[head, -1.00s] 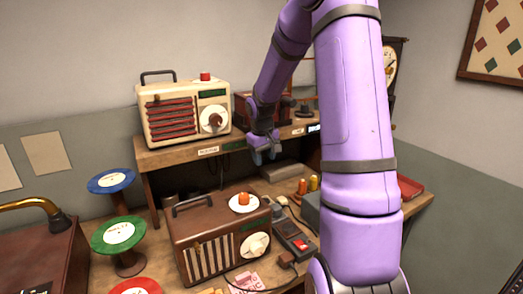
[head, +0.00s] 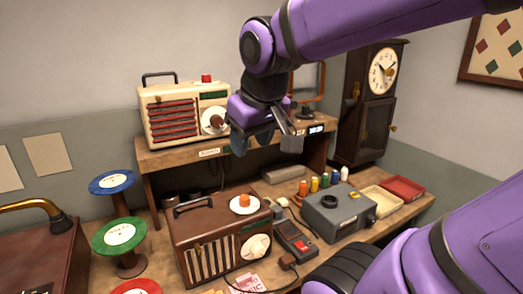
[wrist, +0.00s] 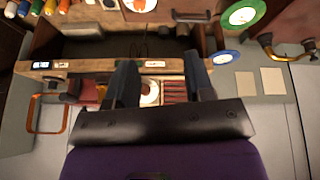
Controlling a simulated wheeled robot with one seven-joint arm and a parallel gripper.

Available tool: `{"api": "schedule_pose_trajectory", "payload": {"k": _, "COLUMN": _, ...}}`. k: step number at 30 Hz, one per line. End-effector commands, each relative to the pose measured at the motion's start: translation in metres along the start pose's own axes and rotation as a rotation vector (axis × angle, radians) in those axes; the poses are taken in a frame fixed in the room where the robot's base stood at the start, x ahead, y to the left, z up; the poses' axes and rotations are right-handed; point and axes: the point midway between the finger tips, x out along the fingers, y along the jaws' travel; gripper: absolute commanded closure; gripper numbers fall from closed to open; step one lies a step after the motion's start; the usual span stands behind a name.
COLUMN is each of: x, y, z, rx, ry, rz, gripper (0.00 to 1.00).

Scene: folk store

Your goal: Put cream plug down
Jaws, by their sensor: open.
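My gripper (head: 251,144) hangs in the air in front of the upper shelf, below and right of the cream radio. In the wrist view my gripper (wrist: 161,65) has its two dark fingers well apart, with nothing seen between them. A brown plug (head: 289,261) with a cord lies at the bench front.
A cream radio (head: 172,115) stands on the shelf (head: 185,155). Below are a brown radio (head: 205,232), the black device (head: 295,238), a grey box (head: 338,218), coloured spools and a red tray (head: 403,187). A tall clock (head: 368,110) stands right.

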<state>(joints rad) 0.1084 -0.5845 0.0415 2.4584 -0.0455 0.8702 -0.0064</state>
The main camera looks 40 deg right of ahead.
Motion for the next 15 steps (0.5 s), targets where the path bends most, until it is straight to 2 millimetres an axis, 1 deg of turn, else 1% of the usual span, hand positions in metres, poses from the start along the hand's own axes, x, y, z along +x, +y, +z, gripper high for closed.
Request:
{"api": "schedule_pose_trajectory", "payload": {"k": 1, "x": -0.007, "y": -0.005, "z": 0.011, "rx": -0.007, "ry": 0.021, "rz": -0.018, "gripper": 0.52}}
{"api": "schedule_pose_trajectory", "payload": {"k": 3, "x": -0.014, "y": -0.011, "z": 0.024, "rx": -0.012, "ry": 0.038, "rz": -0.041, "gripper": 0.52}}
{"api": "schedule_pose_trajectory", "payload": {"k": 6, "x": -0.02, "y": -0.016, "z": 0.038, "rx": -0.015, "ry": 0.056, "rz": -0.067, "gripper": 0.52}}
{"api": "schedule_pose_trajectory", "payload": {"k": 10, "x": -0.022, "y": -0.019, "z": 0.048, "rx": -0.018, "ry": 0.066, "rz": -0.085, "gripper": 0.52}}
{"api": "schedule_pose_trajectory", "payload": {"k": 15, "x": -0.023, "y": -0.02, "z": 0.049, "rx": -0.019, "ry": 0.067, "rz": -0.089, "gripper": 0.52}}
